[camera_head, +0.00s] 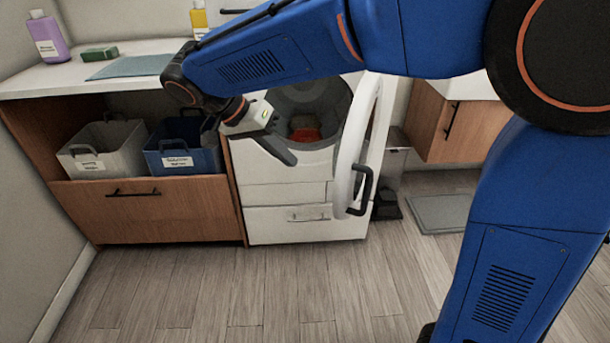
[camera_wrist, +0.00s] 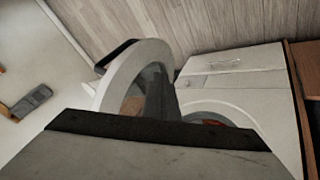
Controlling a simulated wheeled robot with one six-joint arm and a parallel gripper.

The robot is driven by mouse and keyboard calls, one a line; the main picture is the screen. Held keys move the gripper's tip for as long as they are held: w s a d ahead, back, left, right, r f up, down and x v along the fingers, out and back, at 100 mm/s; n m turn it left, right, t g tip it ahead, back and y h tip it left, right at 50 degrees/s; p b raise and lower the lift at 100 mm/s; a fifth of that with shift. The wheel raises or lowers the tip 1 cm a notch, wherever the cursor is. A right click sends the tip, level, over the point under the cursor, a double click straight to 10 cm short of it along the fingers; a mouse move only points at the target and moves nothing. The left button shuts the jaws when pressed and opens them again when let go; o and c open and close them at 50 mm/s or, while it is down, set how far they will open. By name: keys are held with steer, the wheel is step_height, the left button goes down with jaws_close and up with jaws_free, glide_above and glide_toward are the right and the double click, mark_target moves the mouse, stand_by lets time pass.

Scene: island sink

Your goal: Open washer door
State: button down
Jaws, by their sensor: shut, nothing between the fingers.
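The white washer (camera_head: 285,193) stands under the counter, and its round door (camera_head: 372,130) is swung well open to the right. A black handle (camera_head: 364,188) sits on the door's outer edge. Something red (camera_head: 305,135) shows inside the drum. My gripper (camera_head: 290,158) is shut and empty, in front of the left side of the washer's opening and apart from the door handle. In the wrist view the open door (camera_wrist: 137,80) shows beyond my gripper, with the washer front (camera_wrist: 235,85) to its right. My arm hides the washer's top.
A grey bin (camera_head: 105,147) and a blue bin (camera_head: 183,150) sit in the wooden cabinet left of the washer. The counter (camera_head: 45,80) holds a purple bottle (camera_head: 48,37). A grey mat (camera_head: 440,212) lies at right. The floor in front is clear.

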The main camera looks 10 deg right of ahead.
steer(key=s+d+f, duration=0.1)
steer(key=d+f, duration=0.6)
steer(key=d, duration=0.2)
steer(key=shift+f, duration=0.3)
steer(key=shift+s+d, duration=0.1)
steer(key=shift+d, duration=0.05)
